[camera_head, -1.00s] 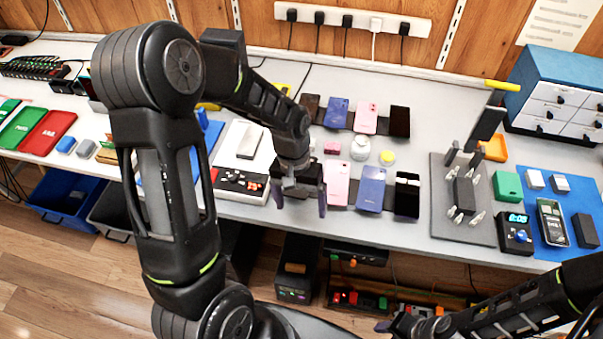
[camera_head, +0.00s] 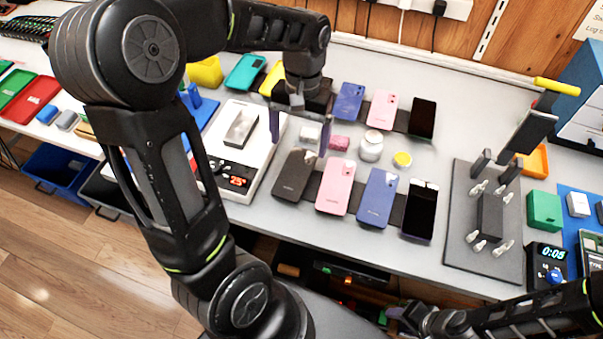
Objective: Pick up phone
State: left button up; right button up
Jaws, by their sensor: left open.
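My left gripper (camera_head: 299,128) is open and empty, fingers pointing down, over the table behind the front row of phones. The front row lies on a dark strip: a dark phone (camera_head: 295,174), a pink phone (camera_head: 336,186), a blue phone (camera_head: 378,198) and a black-screened phone (camera_head: 420,210). A back row has a blue phone (camera_head: 349,101), a pink phone (camera_head: 382,110) and a black phone (camera_head: 422,118); a dark one at its left end is partly hidden by the gripper. My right gripper (camera_head: 393,318) is low at the front, below the table edge; its jaw gap is unclear.
A white scale-like device (camera_head: 250,185) stands left of the front row. A grey mat (camera_head: 455,240) with a fixture is at right.

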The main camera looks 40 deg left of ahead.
aim_at(296, 172)
pick_arm(q)
jog(key=shift+w+f, duration=0.1)
jog(key=shift+f, duration=0.15)
jog(key=shift+f, duration=0.1)
jog(key=shift+s+f, duration=0.25)
jog(key=shift+f, duration=0.95)
jog(key=f, duration=0.2)
jog(key=s+f, duration=0.1)
jog(key=f, duration=0.2)
jog(key=shift+c, duration=0.3)
jog(key=c, duration=1.5)
